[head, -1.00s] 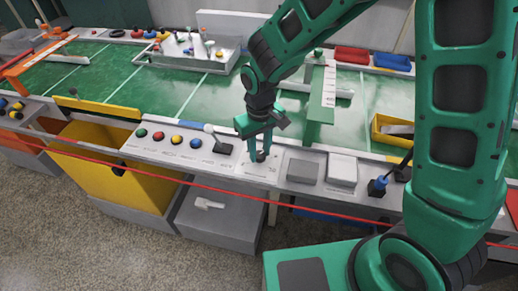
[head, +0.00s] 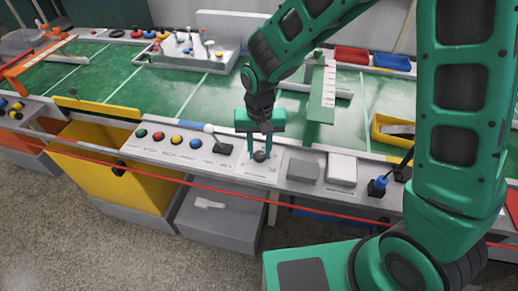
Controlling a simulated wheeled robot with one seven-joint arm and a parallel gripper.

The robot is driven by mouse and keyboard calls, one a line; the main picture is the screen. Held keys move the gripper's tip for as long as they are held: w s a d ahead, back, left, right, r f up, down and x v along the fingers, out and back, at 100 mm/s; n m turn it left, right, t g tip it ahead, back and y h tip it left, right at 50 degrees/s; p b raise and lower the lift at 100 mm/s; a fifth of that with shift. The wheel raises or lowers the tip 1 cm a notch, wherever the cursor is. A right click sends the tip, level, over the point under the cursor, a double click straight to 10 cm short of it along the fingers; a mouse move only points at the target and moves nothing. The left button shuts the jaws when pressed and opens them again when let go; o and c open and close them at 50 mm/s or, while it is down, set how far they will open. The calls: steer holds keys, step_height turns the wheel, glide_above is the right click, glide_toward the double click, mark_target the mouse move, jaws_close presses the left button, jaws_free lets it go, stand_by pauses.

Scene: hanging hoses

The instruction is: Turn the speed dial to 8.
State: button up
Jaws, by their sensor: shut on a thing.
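The speed dial (head: 260,156) is a small dark knob on a white plate (head: 257,169) in the grey front panel, at the middle of the head view. My gripper (head: 260,154) points down from above, its two green fingers on either side of the knob and shut on it. The fingers partly cover the knob. The markings on the plate are too small to read, so I cannot tell which number the dial points to.
A red hose (head: 225,188) runs across the panel's front. An open yellow drawer (head: 112,165) is at the left.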

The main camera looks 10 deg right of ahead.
mark_target(260, 154)
steer(key=shift+w+r, duration=0.1)
steer(key=shift+w, duration=0.15)
steer(key=o, duration=1.1)
steer(key=shift+c, duration=0.2)
steer(key=shift+s, duration=0.1)
step_height(260, 154, up, 11)
steer(key=shift+f, duration=0.2)
